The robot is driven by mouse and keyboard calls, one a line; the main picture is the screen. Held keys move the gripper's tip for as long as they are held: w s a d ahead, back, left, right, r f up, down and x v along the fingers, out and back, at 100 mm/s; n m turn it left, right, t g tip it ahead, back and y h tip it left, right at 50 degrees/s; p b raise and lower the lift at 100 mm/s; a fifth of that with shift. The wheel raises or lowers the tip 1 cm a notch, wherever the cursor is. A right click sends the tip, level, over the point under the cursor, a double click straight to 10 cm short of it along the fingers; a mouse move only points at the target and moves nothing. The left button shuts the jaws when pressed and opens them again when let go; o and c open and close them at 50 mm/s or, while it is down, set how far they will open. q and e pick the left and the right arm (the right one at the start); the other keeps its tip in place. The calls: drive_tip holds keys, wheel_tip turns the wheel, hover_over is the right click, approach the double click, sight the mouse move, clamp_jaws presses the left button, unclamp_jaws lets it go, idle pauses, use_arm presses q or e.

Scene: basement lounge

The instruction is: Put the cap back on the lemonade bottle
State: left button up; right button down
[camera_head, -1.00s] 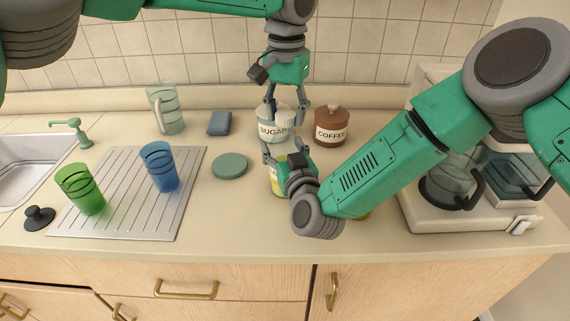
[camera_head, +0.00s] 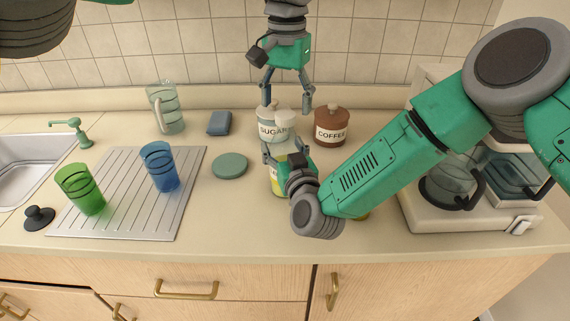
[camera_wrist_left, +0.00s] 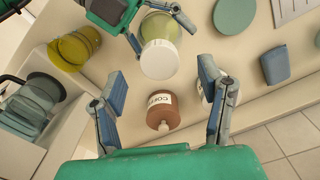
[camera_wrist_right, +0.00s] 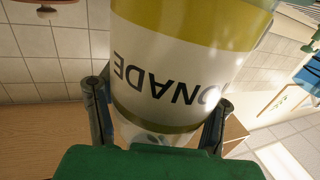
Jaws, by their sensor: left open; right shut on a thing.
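The lemonade bottle (camera_head: 277,183) stands upright at the counter's middle, mostly hidden behind my right arm. Its lettered label fills the right wrist view (camera_wrist_right: 170,80). My right gripper (camera_head: 283,158) is shut on the bottle, one finger on each side. The white cap (camera_head: 286,118) sits on top of the bottle and looks level; I cannot tell how tightly it is seated. In the left wrist view the cap (camera_wrist_left: 160,59) covers the bottle's top. My left gripper (camera_head: 287,103) is open and empty, pointing down just above the cap, its fingers apart from it.
The sugar jar (camera_head: 267,130) and brown coffee jar (camera_head: 331,126) stand close behind. A coffee machine (camera_head: 455,215) is at the right. A green disc (camera_head: 230,166), blue sponge (camera_head: 219,123), pitcher (camera_head: 166,110), blue cup (camera_head: 159,167) and green cup (camera_head: 80,189) are left.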

use_arm(q)
wheel_tip(320, 180, up, 9)
drive_tip(key=shift+w+r, duration=0.15)
drive_tip(key=shift+r, duration=0.05)
drive_tip(key=shift+d, duration=0.1)
use_arm(e)
drive_tip(key=shift+c, duration=1.6)
unclamp_jaws()
drive_tip(key=shift+s, duration=0.1)
drive_tip(key=v, duration=1.1)
drive_tip(key=shift+s+d, duration=0.2)
drive_tip(key=shift+s, duration=0.15)
drive_tip(key=shift+r, duration=0.1)
